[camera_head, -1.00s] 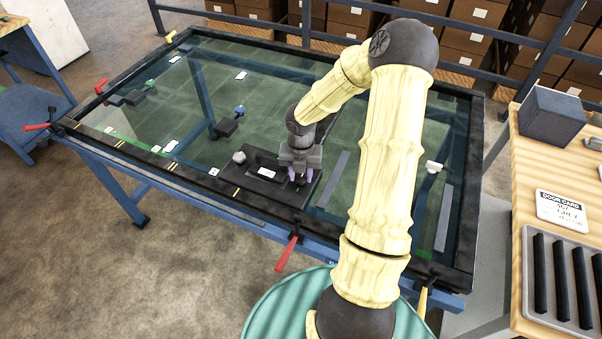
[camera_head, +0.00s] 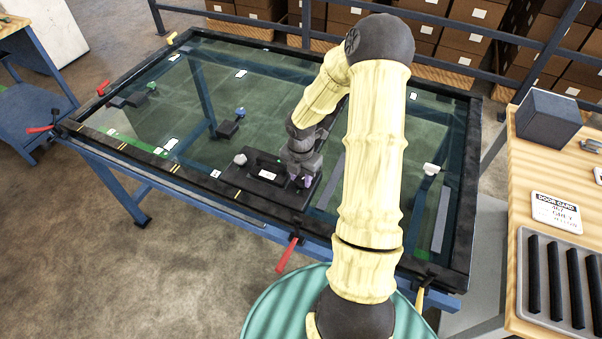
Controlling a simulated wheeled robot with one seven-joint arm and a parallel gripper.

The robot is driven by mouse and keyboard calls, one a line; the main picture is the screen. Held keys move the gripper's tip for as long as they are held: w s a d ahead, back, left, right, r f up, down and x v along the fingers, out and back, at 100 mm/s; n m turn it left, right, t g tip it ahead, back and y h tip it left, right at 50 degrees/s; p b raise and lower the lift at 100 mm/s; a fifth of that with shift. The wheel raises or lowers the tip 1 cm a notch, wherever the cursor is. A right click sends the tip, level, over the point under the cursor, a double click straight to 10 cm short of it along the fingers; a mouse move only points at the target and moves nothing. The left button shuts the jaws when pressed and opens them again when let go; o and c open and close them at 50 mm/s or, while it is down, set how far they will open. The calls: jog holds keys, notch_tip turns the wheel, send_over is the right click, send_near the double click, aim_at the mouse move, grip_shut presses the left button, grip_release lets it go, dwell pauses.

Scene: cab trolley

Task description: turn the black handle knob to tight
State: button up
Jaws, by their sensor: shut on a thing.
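My gripper (camera_head: 302,180) points down at the right end of a black plate (camera_head: 270,184) on the glass table, near its front edge. A grey-white knob (camera_head: 240,159) stands at the plate's left end, apart from my gripper.
The glass table has a dark frame (camera_head: 205,184) with red-handled clamps (camera_head: 287,254). A blue knob (camera_head: 240,111) on a dark block and a white knob (camera_head: 431,168) stand apart on the glass. A wooden bench (camera_head: 540,190) with a black-slotted tray (camera_head: 525,300) is at right.

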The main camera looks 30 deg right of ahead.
jog(key=m+p, duration=0.1)
jog(key=m, duration=0.2)
jog(key=shift+m, duration=0.3)
jog(key=m, duration=0.4)
jog(key=shift+m+p, duration=0.3)
jog(key=shift+p, duration=0.1)
jog(key=m, duration=0.4)
jog(key=shift+m, duration=0.3)
jog(key=m, duration=0.3)
jog(key=shift+m, duration=0.3)
jog(key=m, duration=1)
jog(key=shift+m, duration=2.1)
